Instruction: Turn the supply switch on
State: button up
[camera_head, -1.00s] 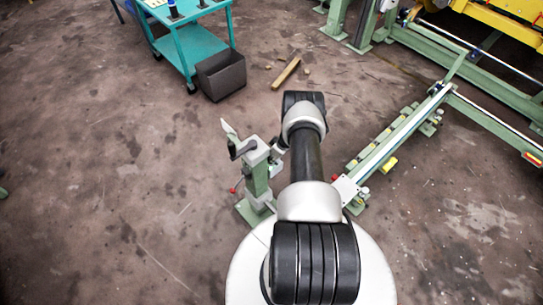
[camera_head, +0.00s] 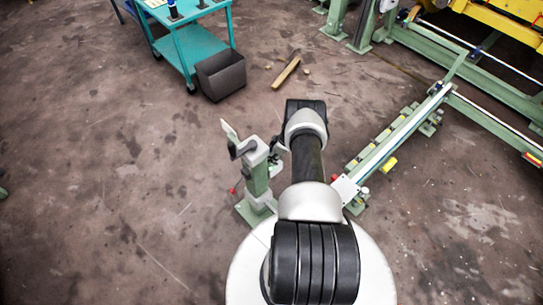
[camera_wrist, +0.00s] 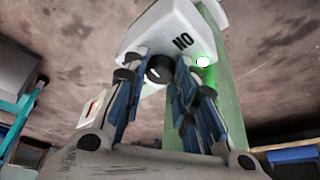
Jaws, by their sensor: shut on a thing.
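The switch box (camera_wrist: 160,30) is pale, with black lettering that reads "NO" in the wrist view, as "ON" would upside down. Its round black knob (camera_wrist: 159,70) has a small white mark and sits between the fingertips. My gripper (camera_wrist: 157,78) is shut on the knob, one finger on each side. A green lamp (camera_wrist: 203,62) glows on the box right of the knob. In the head view the box (camera_head: 256,150) tops a green post (camera_head: 258,182). The knob and fingertips are not clear there, beside my dark arm.
A green rail stand (camera_head: 395,140) runs to the right of my arm. A teal cart (camera_head: 190,45) and a dark bin (camera_head: 221,74) stand at the back left. A piece of wood (camera_head: 286,72) lies on the floor. The floor at left is clear.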

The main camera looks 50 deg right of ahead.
jog(key=shift+d+n+y, duration=0.1)
jog(key=shift+n+y, duration=0.3)
jog(key=shift+n, duration=0.6)
jog(key=o, duration=1.1)
jog(key=shift+c, duration=0.2)
jog(key=v, duration=1.2)
jog(key=shift+w, duration=0.2)
